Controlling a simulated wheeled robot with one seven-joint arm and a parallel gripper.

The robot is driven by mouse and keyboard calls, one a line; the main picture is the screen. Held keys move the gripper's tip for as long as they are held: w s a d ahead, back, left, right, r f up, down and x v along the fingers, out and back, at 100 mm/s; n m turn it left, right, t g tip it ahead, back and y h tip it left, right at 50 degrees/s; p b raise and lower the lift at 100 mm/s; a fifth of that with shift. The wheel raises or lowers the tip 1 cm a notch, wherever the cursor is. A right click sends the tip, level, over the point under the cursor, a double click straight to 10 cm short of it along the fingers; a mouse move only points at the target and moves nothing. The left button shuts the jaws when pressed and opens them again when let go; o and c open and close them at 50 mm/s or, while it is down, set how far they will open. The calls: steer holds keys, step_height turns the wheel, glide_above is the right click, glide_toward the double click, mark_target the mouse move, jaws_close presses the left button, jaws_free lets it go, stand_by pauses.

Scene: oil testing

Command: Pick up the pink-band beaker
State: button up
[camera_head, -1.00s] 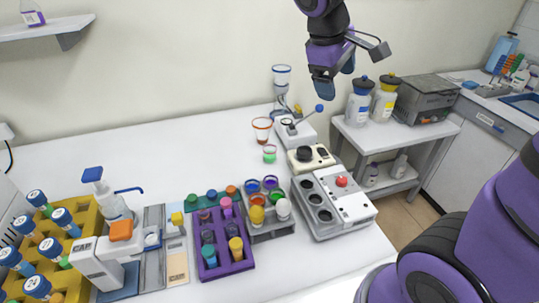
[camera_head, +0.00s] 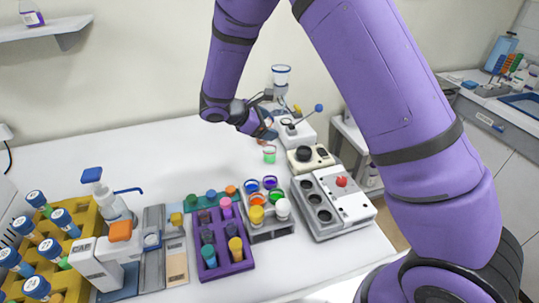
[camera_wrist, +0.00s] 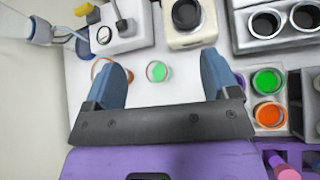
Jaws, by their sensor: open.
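No beaker shows a clearly pink band. A beaker with a reddish-orange rim (camera_head: 269,135) stands on the table, mostly hidden behind my gripper (camera_head: 256,127) in the head view. In the wrist view its rim (camera_wrist: 96,67) shows beside and partly behind the left finger. A small green beaker (camera_head: 269,154) stands just in front of it; in the wrist view this green beaker (camera_wrist: 158,71) appears between the fingers, beyond their tips. My gripper (camera_wrist: 164,72) is open and empty. A rack (camera_head: 270,233) holds beakers with purple (camera_head: 270,182), blue, orange and green colours.
A microscope-like device (camera_head: 285,110) stands behind the beakers, with a cream device (camera_head: 310,158) and a grey block with round wells (camera_head: 334,207) to the right. A purple rack (camera_head: 228,268) is in front. The left-back table is clear.

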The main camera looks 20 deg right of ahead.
mark_target(264, 154)
steer(key=w+a+f+n+t, duration=0.1)
steer(key=a+f+n, duration=0.1)
steer(key=f, duration=0.2)
steer(key=w+a+f+n+t+h, duration=0.1)
steer(key=a+f, duration=0.1)
steer(key=f, duration=0.3)
steer(key=w+a+f+n+t, duration=0.1)
steer(key=f+n, duration=0.1)
steer(key=f, duration=0.2)
steer(key=shift+a+f+n+h, duration=0.25)
steer(key=shift+a+n+h, duration=0.05)
steer(key=shift+a, duration=0.1)
steer(key=shift+f, duration=0.15)
steer(key=x, duration=1)
steer(key=shift+w+d+f, duration=0.1)
steer(key=shift+w+d, duration=0.15)
steer(key=c, duration=1)
steer(key=shift+c, duration=0.2)
